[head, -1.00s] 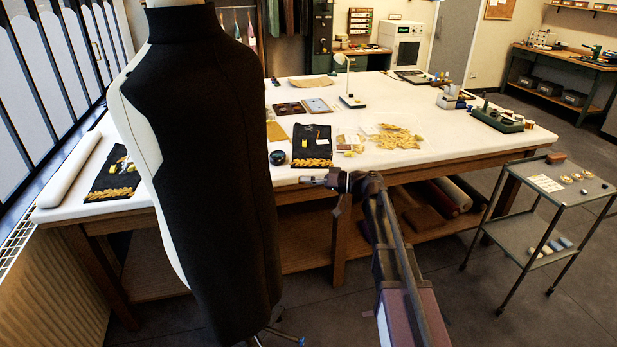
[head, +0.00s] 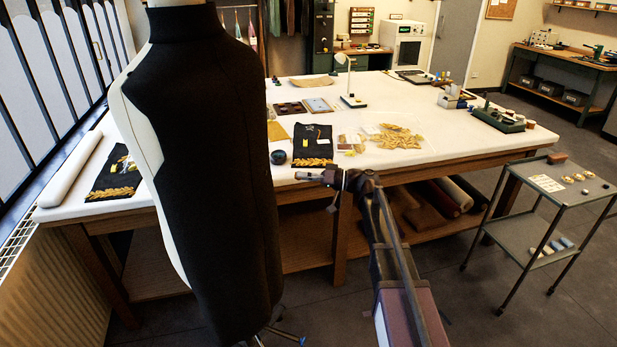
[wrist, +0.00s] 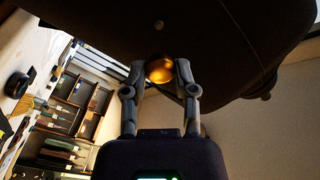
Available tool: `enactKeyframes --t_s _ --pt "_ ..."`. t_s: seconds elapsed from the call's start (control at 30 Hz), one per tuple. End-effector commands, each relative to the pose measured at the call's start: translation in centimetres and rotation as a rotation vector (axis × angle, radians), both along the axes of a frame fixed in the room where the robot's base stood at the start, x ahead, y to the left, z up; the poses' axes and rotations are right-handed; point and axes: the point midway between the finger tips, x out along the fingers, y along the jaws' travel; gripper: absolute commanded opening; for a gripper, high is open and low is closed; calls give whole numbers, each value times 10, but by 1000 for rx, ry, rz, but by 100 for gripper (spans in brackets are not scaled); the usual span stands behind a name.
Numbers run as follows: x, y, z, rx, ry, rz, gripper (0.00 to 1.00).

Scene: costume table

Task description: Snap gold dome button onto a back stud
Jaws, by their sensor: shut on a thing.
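In the wrist view, a gold dome button (wrist: 160,69) sits between the two fingertips of my gripper (wrist: 159,78), which is shut on it. The dark garment (wrist: 225,35) fills the top of that view. In the head view, the black garment (head: 215,150) is on a dress form at the left. My gripper (head: 300,176) is just right of the garment's edge. The button is too small to make out there.
A long white table (head: 440,150) stands behind, with dark embroidered panels (head: 312,143) and gold trim pieces (head: 398,138). A grey trolley (head: 545,190) stands at the right.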

Motion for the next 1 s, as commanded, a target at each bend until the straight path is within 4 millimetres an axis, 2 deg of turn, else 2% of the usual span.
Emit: enactKeyframes --t_s 1.0 --pt "9 68 1 0 0 0 0"
